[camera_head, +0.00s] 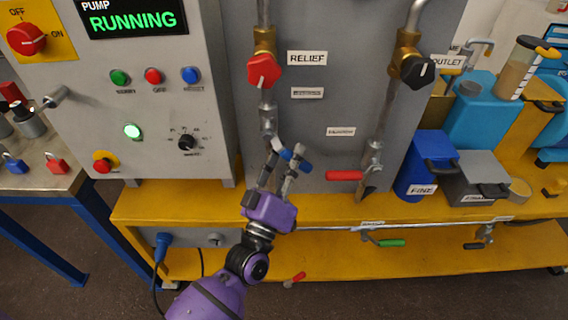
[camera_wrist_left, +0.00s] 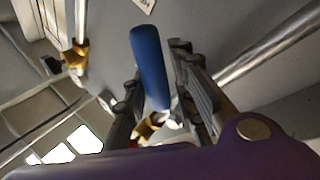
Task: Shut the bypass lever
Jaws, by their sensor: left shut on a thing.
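A blue lever handle (camera_head: 296,160) slants down to the right from a small valve on the pipe below the red RELIEF knob (camera_head: 263,71). I cannot clearly read which lever is labelled bypass. My left gripper (camera_head: 283,150) is shut on the blue lever. In the left wrist view the blue handle (camera_wrist_left: 150,65) stands between the two fingers (camera_wrist_left: 160,100), with its end sticking out past them. The fingers partly hide the valve. My right gripper is not in view.
A red lever (camera_head: 345,175) lies level on the right pipe, below the black OUTLET knob (camera_head: 418,71). The pump cabinet (camera_head: 150,90), reading RUNNING, stands left. Blue and grey containers (camera_head: 420,170) stand right on the yellow bench (camera_head: 140,207). A green lever (camera_head: 391,243) sits lower.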

